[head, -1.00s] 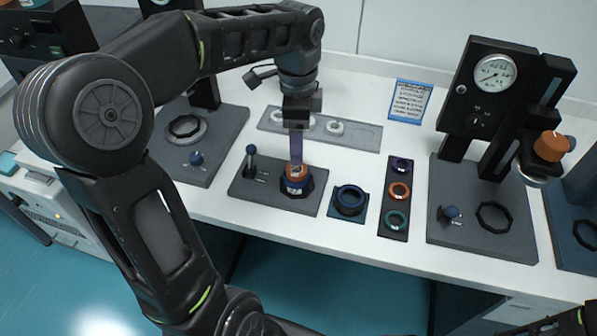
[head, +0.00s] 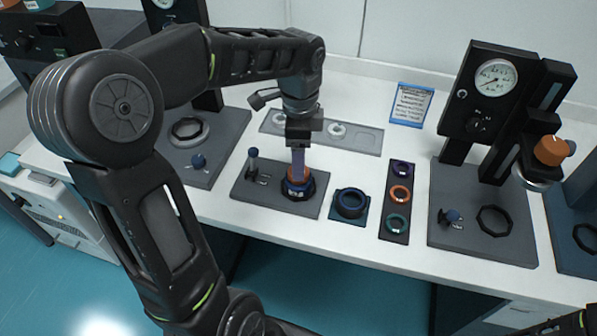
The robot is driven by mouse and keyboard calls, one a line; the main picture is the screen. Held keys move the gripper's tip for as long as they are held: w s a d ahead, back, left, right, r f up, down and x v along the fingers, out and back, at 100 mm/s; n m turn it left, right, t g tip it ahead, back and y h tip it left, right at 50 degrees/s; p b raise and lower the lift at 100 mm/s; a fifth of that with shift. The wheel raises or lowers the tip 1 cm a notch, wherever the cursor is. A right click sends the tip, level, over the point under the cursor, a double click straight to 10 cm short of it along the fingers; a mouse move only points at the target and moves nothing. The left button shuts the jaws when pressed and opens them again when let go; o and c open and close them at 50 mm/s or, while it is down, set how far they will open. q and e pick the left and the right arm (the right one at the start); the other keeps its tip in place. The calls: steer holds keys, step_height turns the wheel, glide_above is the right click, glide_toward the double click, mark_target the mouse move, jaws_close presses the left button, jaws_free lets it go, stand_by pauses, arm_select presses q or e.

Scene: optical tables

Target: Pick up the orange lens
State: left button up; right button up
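An orange round piece (head: 297,179), which looks like the orange lens, sits in a dark blue ring mount on a grey plate (head: 258,199) at the centre. My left gripper (head: 298,174) points straight down over it. Its fingers reach the top of the orange piece and hide part of it. The fingers line up one behind the other, so their gap does not show. Another orange ring (head: 399,194) lies in a dark strip holder (head: 396,213), between a purple ring (head: 402,169) and a teal ring (head: 397,223). My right gripper is out of view.
A blue ring (head: 350,203) on a small plate stands right of the centre plate. A small blue-topped post (head: 252,158) rises left of the mount. A gauge stand (head: 487,92) with an orange knob (head: 551,150) stands at right. A grey tray (head: 366,139) lies behind.

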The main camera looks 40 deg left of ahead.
arm_select(q)
steer(key=shift+f, duration=2)
steer(key=c, duration=1.5)
steer(key=shift+o, duration=0.2)
step_height(320, 180, up, 10)
